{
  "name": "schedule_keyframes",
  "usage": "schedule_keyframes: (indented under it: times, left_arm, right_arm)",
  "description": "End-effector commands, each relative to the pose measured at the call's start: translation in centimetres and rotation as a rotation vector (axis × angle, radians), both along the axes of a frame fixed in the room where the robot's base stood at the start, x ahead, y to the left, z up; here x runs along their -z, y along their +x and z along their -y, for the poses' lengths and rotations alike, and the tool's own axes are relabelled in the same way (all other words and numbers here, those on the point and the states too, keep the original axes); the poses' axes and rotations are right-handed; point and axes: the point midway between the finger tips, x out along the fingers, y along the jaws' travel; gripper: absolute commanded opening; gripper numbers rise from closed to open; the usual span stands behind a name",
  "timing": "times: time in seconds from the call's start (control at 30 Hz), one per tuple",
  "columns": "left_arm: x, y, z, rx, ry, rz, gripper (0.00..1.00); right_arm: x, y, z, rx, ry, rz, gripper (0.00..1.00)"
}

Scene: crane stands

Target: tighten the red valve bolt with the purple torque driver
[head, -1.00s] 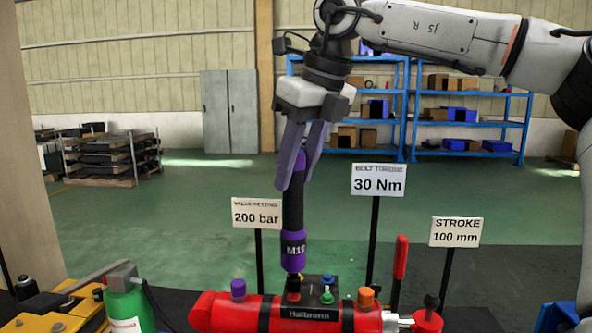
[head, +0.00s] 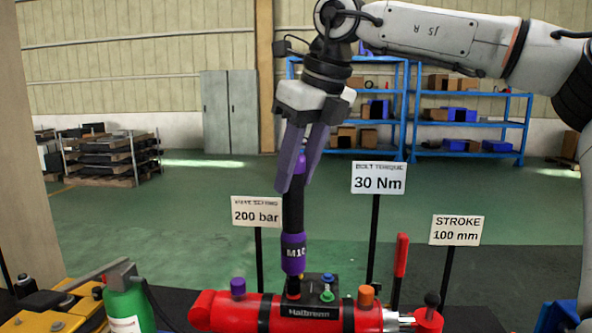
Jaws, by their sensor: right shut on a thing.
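My right gripper (head: 298,188) is shut on the purple torque driver (head: 293,255), which hangs upright below its fingers. The driver has a black shaft and a purple lower sleeve marked with an M size. Its lower end is at the left part of the black valve block (head: 310,312) on the red cylinder (head: 240,312). A little red shows right under the driver, at the red valve bolt (head: 293,294); the driver hides most of it, and I cannot tell how fully they are engaged. A blue bolt (head: 327,279) and a green bolt (head: 327,296) stand beside it. My left gripper is not in view.
Purple (head: 238,287) and orange (head: 366,294) caps stand on the cylinder. Signs reading 200 bar (head: 256,211), 30 Nm (head: 379,178) and 100 mm (head: 456,230) stand behind. A red lever (head: 401,256) rises at right. A green bottle (head: 127,305) is at left.

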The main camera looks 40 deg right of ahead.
Motion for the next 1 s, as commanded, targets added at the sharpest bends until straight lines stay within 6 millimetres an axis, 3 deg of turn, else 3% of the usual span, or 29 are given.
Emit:
schedule_keyframes:
  times: [1.0]
  left_arm:
    - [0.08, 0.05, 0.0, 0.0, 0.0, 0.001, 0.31]
  right_arm:
    - [0.53, 0.06, -0.05, -0.001, 0.0, 0.008, 0.0]
